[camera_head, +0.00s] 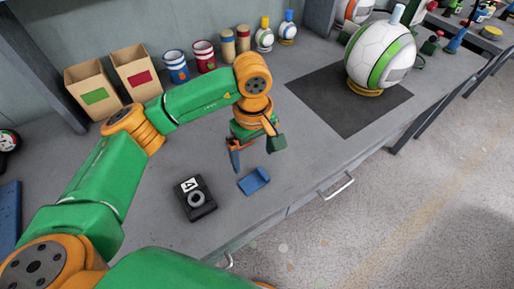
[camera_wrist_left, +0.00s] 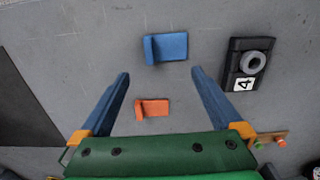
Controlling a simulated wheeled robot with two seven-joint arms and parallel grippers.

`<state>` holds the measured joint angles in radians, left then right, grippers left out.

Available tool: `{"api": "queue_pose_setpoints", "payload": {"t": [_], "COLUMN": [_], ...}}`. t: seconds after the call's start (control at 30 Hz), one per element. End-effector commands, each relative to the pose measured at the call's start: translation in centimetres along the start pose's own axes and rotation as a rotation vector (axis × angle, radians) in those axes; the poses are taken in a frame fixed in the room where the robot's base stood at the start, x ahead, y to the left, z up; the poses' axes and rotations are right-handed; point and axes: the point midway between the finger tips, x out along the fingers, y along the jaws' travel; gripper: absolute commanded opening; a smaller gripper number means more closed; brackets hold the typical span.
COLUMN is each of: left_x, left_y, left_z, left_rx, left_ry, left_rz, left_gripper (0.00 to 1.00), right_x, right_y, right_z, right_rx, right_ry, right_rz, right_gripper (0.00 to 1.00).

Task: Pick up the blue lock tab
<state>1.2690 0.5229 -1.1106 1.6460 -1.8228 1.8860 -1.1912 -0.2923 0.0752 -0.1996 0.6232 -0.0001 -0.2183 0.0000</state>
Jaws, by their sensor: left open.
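The blue lock tab (camera_head: 254,181) lies flat on the grey bench top, close to the bench's front side. It also shows in the left wrist view (camera_wrist_left: 168,47), beyond the fingertips and roughly centred between them. My left gripper (camera_head: 256,153) is open and empty above the bench, just behind the blue tab in the head view. In the left wrist view its two blue fingers (camera_wrist_left: 160,74) are spread wide, with nothing between them touching. My right gripper is not in view.
An orange tab (camera_wrist_left: 152,108) lies near the blue one. A black block marked 4 with a grey ring (camera_head: 196,198) sits left of it. A white-green ball (camera_head: 381,55) stands on a dark mat (camera_head: 322,95). Boxes (camera_head: 137,73) and cans line the wall.

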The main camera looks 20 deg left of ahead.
Motion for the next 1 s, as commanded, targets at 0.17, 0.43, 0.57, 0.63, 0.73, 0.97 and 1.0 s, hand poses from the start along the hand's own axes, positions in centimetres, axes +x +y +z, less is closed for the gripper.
{"api": "queue_pose_setpoints", "payload": {"t": [0.17,0.43,0.57,0.63,0.73,0.97,1.0], "left_x": [1.9,6.7,7.1,7.1,7.0,7.0,7.0], "left_y": [-0.2,-0.4,-0.3,-0.3,-0.3,-0.3,-0.3], "left_z": [0.1,0.3,0.3,0.3,0.3,0.3,0.3], "left_rx": [0.0,0.0,0.001,0.001,0.0,0.0,0.0], "left_ry": [-0.002,-0.004,-0.002,-0.002,-0.002,-0.003,-0.003], "left_rz": [-0.006,-0.002,0.001,0.001,0.001,0.001,0.001], "left_gripper": [1.0,1.0,1.0,1.0,0.81,0.34,0.34], "right_x": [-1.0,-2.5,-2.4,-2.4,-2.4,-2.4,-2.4], "right_y": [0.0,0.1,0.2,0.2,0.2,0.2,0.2], "right_z": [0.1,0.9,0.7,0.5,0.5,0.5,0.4], "right_rx": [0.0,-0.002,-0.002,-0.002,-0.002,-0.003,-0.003], "right_ry": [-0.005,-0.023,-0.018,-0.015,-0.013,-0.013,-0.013], "right_rz": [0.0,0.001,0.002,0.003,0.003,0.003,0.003], "right_gripper": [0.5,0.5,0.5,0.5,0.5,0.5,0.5]}}
